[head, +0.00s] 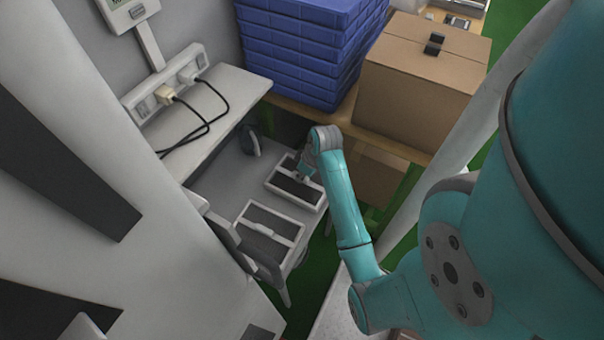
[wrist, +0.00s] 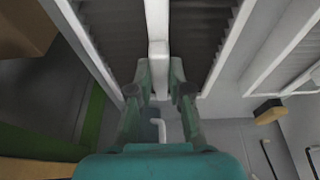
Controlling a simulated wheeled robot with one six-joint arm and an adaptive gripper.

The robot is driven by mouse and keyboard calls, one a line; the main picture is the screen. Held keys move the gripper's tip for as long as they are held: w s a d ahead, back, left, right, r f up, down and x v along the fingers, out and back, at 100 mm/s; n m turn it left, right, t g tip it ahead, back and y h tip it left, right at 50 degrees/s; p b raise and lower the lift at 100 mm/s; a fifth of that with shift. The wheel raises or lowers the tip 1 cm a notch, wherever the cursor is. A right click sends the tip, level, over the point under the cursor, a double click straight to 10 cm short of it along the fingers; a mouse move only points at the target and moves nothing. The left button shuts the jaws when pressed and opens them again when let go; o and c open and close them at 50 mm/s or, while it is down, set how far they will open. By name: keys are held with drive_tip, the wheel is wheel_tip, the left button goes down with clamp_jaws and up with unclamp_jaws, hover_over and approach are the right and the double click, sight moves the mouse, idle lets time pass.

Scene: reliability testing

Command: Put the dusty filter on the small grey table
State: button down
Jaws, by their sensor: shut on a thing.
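My gripper (head: 304,176) is shut on the white centre bar of a framed filter (head: 283,181) with dark pleats. In the wrist view my gripper's fingers (wrist: 160,88) close on both sides of that bar, and the held filter (wrist: 157,25) fills the top middle. A second white-framed filter (head: 268,233) with greyer pleats lies nearer on a grey surface (head: 222,192); its edge shows at right in the wrist view (wrist: 292,45). I cannot tell whether the held filter touches the surface, which filter is the dusty one, or whether this surface is the small grey table.
A white shelf (head: 225,92) with a power strip (head: 170,88) and black cables overhangs at left. Stacked blue crates (head: 300,50) and a cardboard box (head: 412,85) stand behind. A dark round object (head: 250,140) is at the back of the grey surface.

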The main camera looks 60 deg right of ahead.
drive_tip(key=shift+f, duration=0.1)
drive_tip(key=c, duration=1.1)
unclamp_jaws()
